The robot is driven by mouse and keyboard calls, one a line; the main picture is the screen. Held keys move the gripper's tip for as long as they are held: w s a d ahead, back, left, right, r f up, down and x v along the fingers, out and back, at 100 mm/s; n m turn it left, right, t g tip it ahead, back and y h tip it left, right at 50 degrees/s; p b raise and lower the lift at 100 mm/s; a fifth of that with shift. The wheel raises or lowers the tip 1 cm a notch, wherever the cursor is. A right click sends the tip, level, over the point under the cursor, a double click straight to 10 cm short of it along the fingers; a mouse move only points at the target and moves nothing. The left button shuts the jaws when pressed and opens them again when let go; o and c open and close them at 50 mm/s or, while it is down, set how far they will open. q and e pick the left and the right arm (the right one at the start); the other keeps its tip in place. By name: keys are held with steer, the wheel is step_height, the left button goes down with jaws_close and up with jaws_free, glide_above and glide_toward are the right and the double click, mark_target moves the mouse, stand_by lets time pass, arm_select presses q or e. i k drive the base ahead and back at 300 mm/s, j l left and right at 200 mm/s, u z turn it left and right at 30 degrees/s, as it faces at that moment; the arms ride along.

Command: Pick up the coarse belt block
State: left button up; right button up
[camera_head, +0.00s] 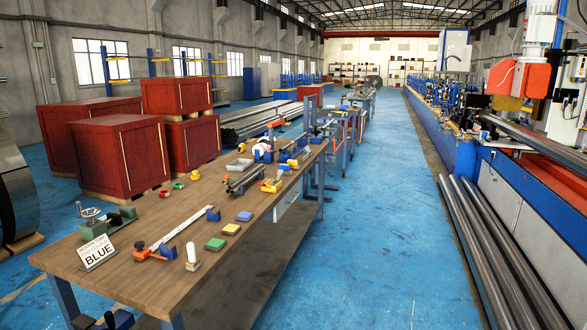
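Several small flat blocks lie in a row on the wooden workbench (160,283): a green-topped block (215,244), a yellow-topped block (231,229) and a blue-topped block (244,216). I cannot tell from their look which one is the coarse belt block. A small white sign (97,252) at the bench's near left reads "BLUE" in large letters; its smaller line is hard to read. Neither of my grippers shows in the head view.
A long ruler-like strip (182,229) with orange and blue ends and a white upright piece (192,255) stand near the blocks. Red crates (120,155) stand behind the bench. Blue floor (380,230) is clear to the right, beside long pipes (500,260).

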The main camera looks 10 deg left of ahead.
mark_target(294, 164)
steer(key=z, duration=1.5)
steer(key=u, duration=1.8)
steer(key=i+l+z, duration=0.2)
steer(key=i, duration=0.15)
steer(key=i+z, duration=0.15)
steer(key=i, duration=0.15)
steer(key=i+l+z, duration=0.1)
steer(key=i, duration=0.8)
steer(key=i+l, duration=0.15)
steer(key=i, duration=0.8)
steer(key=l+z, duration=0.05)
